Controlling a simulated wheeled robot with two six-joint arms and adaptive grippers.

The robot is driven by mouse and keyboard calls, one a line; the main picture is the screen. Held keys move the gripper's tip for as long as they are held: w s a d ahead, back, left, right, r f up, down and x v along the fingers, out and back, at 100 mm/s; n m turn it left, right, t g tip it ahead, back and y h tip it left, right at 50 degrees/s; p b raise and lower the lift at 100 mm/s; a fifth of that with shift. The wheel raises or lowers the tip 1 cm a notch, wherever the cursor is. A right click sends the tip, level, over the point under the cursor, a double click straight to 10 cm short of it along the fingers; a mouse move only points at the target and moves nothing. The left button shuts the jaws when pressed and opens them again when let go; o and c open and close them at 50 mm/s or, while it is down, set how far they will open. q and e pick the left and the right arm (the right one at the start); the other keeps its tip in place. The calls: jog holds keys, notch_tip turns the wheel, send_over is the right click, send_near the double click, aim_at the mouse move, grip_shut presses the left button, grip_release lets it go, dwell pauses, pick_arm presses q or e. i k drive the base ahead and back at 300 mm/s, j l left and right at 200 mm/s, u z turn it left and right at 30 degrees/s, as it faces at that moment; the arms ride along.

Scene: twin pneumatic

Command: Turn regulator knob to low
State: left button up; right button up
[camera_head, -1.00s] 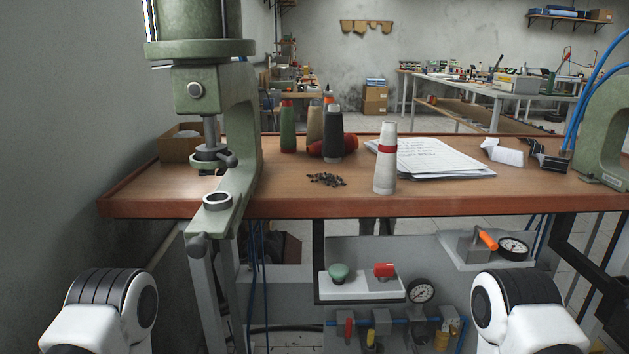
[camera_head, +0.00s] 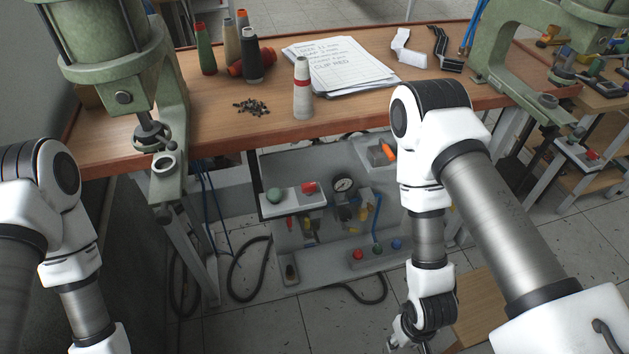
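Under the bench, a grey panel (camera_head: 345,155) carries a round pressure gauge (camera_head: 344,184). Small fittings (camera_head: 340,215) with blue, red and yellow parts sit just below the gauge; I cannot tell which is the regulator knob or its setting. An orange-handled valve (camera_head: 387,152) is at the upper right. My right gripper (camera_head: 412,342) hangs at the bottom edge, below and right of the panel, mostly cut off. My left arm is at the left, its gripper out of frame.
The bench top (camera_head: 205,110) holds cones, papers (camera_head: 340,65) and a pile of small dark parts (camera_head: 252,107). Green presses stand at left (camera_head: 172,75) and right (camera_head: 500,45). Dark hoses lie on the floor.

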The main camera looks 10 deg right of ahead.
aim_at(345, 214)
jog(key=l+z, duration=0.35)
jog(key=l, duration=0.15)
jog(key=l+z, duration=0.35)
jog(key=i+l+z, duration=0.15)
jog(key=l+z, duration=0.15)
jog(key=l, duration=0.25)
